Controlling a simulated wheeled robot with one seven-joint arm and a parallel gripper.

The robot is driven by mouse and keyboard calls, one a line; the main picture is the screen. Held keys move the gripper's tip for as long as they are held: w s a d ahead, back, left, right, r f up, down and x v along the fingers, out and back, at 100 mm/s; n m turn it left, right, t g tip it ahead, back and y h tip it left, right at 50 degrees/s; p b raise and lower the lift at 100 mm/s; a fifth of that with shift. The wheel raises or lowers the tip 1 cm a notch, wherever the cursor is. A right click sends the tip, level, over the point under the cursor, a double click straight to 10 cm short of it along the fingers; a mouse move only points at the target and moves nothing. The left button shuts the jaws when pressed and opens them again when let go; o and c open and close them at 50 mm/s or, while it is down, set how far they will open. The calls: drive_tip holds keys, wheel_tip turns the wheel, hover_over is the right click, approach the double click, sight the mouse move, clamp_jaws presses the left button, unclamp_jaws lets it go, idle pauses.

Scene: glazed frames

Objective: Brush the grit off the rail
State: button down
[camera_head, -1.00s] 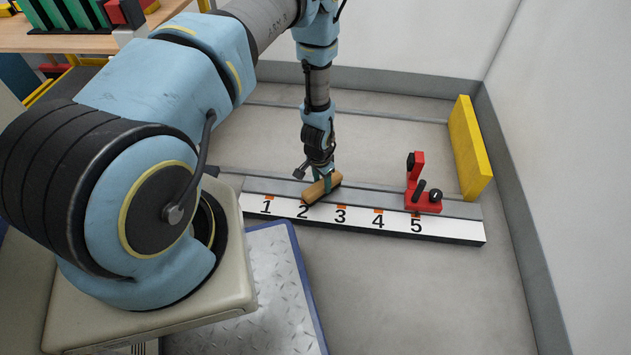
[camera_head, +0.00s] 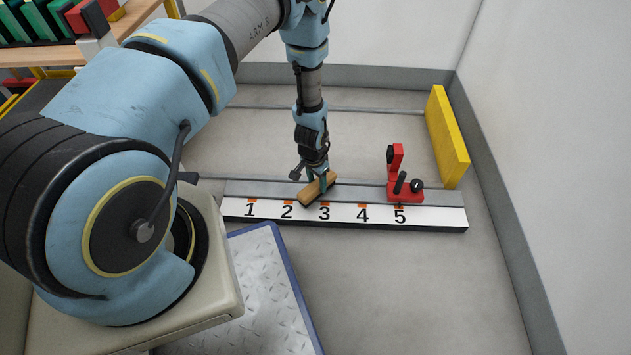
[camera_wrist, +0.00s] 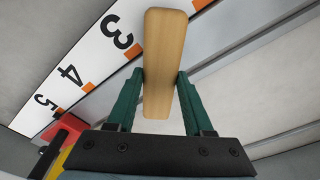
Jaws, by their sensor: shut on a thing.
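My gripper (camera_head: 318,183) is shut on a wooden brush block (camera_head: 316,189). The brush is over the grey rail (camera_head: 356,193), close to marks 2 and 3 on the white number strip (camera_head: 262,215). In the wrist view the pale wooden block (camera_wrist: 165,60) sits between my green fingers (camera_wrist: 158,100), beside the number 3. Its underside is hidden, so I cannot tell whether it touches the rail. No grit can be made out on the rail. A red stop piece with black knobs (camera_head: 404,192) stands on the rail above mark 5; part of it shows in the wrist view (camera_wrist: 68,128).
A yellow board (camera_head: 447,137) stands upright past the rail's right end, near the white wall (camera_head: 560,130). A metal tread plate with a blue edge (camera_head: 250,290) lies in front. A shelf with green items (camera_head: 40,25) is at upper left.

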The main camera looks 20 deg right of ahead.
drive_tip(key=shift+w+r+p, duration=0.1)
drive_tip(key=shift+r+p, duration=2.05)
drive_tip(key=shift+r, duration=0.85)
drive_tip(key=shift+r, duration=0.1)
drive_tip(key=shift+r+p, duration=1.2)
drive_tip(key=shift+r, duration=0.25)
